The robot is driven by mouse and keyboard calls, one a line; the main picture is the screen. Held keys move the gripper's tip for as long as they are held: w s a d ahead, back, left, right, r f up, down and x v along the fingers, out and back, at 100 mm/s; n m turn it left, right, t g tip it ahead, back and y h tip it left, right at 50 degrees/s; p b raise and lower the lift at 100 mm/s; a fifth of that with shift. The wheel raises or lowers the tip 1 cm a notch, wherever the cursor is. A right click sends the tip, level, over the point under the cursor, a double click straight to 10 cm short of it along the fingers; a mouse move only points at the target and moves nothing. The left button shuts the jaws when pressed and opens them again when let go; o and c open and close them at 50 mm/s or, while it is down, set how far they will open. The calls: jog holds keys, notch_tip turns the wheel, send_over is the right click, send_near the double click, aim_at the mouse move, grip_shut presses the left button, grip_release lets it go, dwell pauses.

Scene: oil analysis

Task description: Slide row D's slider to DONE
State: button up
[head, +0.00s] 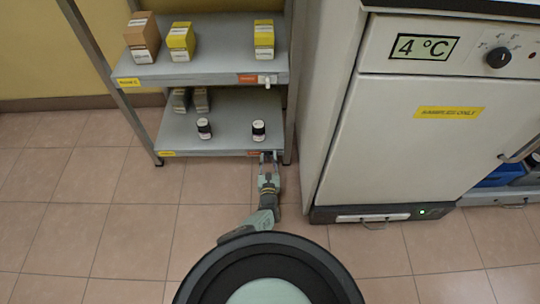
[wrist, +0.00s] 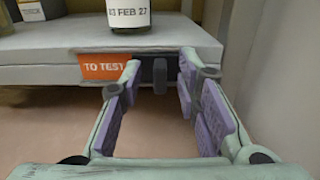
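The lower shelf (head: 222,138) has an orange tag (wrist: 104,67) on its front edge, reading TO TEST in the wrist view. Just right of the tag is a small dark grey slider tab (wrist: 160,76) in a dark slot. My gripper (wrist: 158,86) is open, with its purple-padded fingers either side of the tab; I cannot tell whether either touches it. In the head view my gripper (head: 267,162) is at the right end of the lower shelf's front edge and hides the slider. The row letter on the yellow left label (head: 168,153) is too small to read.
A dark bottle (head: 258,130) stands on the lower shelf just above my gripper, another (head: 204,128) further left. The upper shelf (head: 210,68) holds boxes and has its own white slider knob (head: 265,80). A shelf post and the 4 °C cabinet (head: 400,140) stand close on the right.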

jog(key=shift+c, duration=0.5)
grip_shut()
jog(key=shift+a, duration=0.1)
dwell(0.4)
